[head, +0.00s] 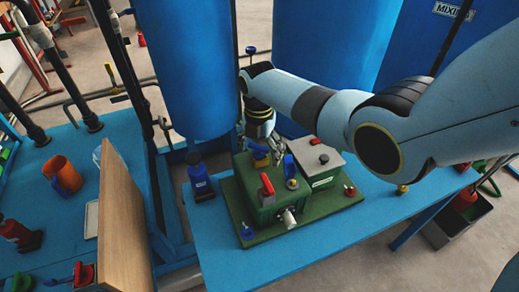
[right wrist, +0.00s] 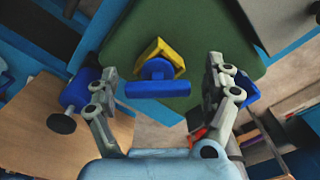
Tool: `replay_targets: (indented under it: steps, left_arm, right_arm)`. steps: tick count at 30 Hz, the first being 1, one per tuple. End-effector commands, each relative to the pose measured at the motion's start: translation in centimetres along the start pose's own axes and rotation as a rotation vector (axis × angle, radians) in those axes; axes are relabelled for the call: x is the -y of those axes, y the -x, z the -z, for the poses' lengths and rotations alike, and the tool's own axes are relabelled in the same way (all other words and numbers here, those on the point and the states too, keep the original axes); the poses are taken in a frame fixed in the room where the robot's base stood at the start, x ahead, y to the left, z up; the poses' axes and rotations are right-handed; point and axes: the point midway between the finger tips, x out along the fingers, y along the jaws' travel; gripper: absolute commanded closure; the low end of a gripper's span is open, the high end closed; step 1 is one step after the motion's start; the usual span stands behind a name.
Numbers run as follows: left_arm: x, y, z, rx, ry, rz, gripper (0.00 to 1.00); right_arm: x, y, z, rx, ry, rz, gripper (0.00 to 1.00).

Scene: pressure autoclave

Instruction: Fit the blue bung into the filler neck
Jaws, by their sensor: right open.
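The blue bung (right wrist: 157,82), with a wide bar-like head, sits at a yellow angular holder (right wrist: 155,52) over a green surface in the right wrist view. In the head view the bung (head: 259,151) shows small behind the green unit (head: 270,205). My right gripper (right wrist: 162,95) is open, with its fingers on either side of the bung and apart from it. In the head view its fingers (head: 258,138) hang above the back of the green unit, partly hidden by the wrist. I cannot tell for sure which fitting is the filler neck. My left gripper is out of view.
A red lever (head: 267,184) and a blue-handled fitting (head: 290,167) rise from the green unit. A blue bottle (head: 198,174) stands at the left. A wooden board (head: 122,225) and orange mug (head: 63,175) are farther left.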

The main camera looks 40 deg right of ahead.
Motion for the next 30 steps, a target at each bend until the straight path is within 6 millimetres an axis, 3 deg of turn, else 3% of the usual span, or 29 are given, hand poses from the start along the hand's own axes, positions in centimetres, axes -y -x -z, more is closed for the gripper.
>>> replay_targets:
  steps: [8,11,21,30]
  left_arm:
    - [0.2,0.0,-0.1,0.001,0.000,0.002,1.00]
    - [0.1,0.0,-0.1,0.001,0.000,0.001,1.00]
    - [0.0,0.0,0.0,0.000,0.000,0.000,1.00]
    - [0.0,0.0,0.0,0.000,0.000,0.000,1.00]
  right_arm:
    - [-0.1,0.7,-0.1,0.001,0.000,-0.002,0.16]
    - [0.0,2.1,-0.1,0.002,0.000,-0.002,0.16]
    - [0.0,9.5,0.0,0.002,0.000,-0.002,0.16]
    - [0.0,12.0,0.0,0.000,0.000,0.000,0.16]
